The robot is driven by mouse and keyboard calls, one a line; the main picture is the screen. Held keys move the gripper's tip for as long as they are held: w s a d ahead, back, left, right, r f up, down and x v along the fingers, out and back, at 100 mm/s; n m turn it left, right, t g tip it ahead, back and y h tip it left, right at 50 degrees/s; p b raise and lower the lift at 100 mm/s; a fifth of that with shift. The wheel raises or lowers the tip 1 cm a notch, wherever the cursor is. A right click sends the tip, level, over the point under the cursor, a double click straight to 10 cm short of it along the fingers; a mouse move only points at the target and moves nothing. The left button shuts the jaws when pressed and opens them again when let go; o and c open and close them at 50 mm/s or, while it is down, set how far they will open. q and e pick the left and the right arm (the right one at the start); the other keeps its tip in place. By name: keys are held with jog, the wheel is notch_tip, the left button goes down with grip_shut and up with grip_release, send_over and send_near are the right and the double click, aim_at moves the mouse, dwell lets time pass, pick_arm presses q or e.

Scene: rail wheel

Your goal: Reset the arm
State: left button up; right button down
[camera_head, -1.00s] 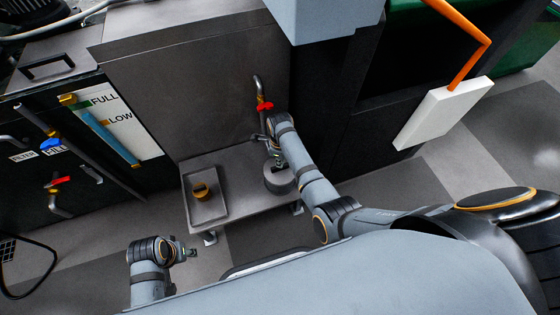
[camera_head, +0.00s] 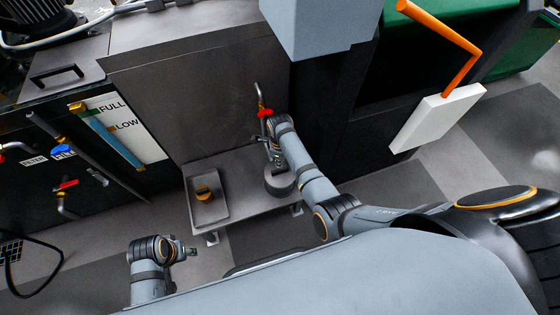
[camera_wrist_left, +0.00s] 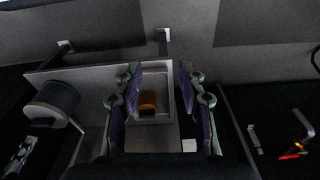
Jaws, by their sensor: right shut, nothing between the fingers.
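My right arm reaches from the right to the low grey bench in the head view. Its gripper (camera_head: 277,161) is shut and empty, above the grey round canister (camera_head: 279,185). Whether it touches the canister is unclear. My left gripper (camera_head: 190,252) is at the lower left, in front of the bench and apart from it. In the left wrist view its two fingers (camera_wrist_left: 158,100) are spread open with nothing held. Between them, farther off, show the grey tray (camera_wrist_left: 158,72) and the yellow-brown cup (camera_wrist_left: 148,102). The canister (camera_wrist_left: 51,104) is at that view's left.
The bench (camera_head: 240,165) stands against a dark machine wall. A red-handled tap (camera_head: 264,112) is just behind my right gripper. A FULL/LOW gauge (camera_head: 118,128) and a lower red valve (camera_head: 67,184) are at left. A white box (camera_head: 437,118) with an orange pipe is at right.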

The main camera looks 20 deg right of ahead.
jog(key=shift+r, duration=0.5)
pick_arm(q)
jog(key=shift+r, duration=0.45)
pick_arm(e)
jog(key=shift+f, duration=0.15)
